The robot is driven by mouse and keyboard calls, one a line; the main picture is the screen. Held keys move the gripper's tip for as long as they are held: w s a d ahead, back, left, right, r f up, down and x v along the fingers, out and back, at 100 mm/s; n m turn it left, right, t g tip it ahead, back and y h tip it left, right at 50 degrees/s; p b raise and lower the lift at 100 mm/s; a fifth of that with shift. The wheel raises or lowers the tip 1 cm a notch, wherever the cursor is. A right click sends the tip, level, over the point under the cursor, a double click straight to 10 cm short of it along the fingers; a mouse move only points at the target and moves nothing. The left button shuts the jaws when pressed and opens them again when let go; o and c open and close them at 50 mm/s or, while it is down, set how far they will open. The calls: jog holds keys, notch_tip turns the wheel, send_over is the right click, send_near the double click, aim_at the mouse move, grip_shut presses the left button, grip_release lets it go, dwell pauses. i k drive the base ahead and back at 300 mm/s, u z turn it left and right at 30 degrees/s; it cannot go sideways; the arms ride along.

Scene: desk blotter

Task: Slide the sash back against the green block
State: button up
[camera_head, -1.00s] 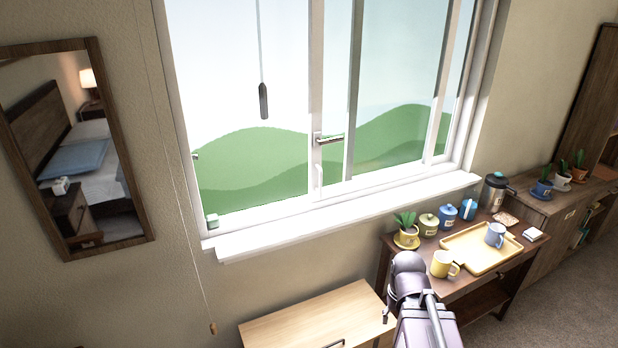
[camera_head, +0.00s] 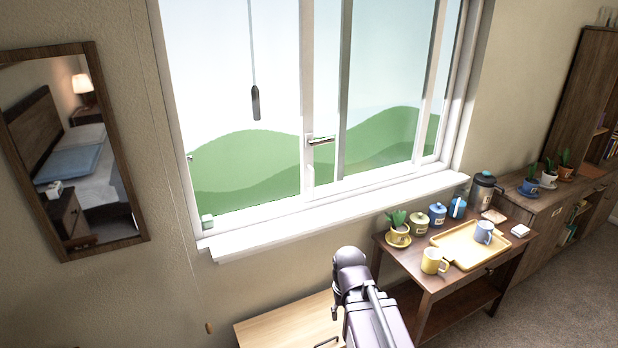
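The window sash (camera_head: 307,95) is a white frame with a lever handle (camera_head: 320,141) on its upright, near the middle of the window. A small pale green block (camera_head: 207,221) sits in the lower left corner of the window frame. A wide gap separates the sash upright from the block. My arm rises from the bottom edge, below the sill and in front of the wooden cabinet. My gripper cannot be made out in this view, and nothing of mine is seen touching the sash.
A white sill (camera_head: 340,213) runs under the window. A dark blind pull (camera_head: 256,103) hangs before the left pane. A side table at right holds a yellow tray (camera_head: 455,248), mugs, jars and a plant (camera_head: 397,222). A low wooden cabinet (camera_head: 280,328) stands below; a mirror (camera_head: 75,150) hangs left.

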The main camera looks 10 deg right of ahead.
aim_at(308, 192)
jog(key=z, duration=0.05)
jog(key=i, duration=1)
jog(key=u, duration=0.05)
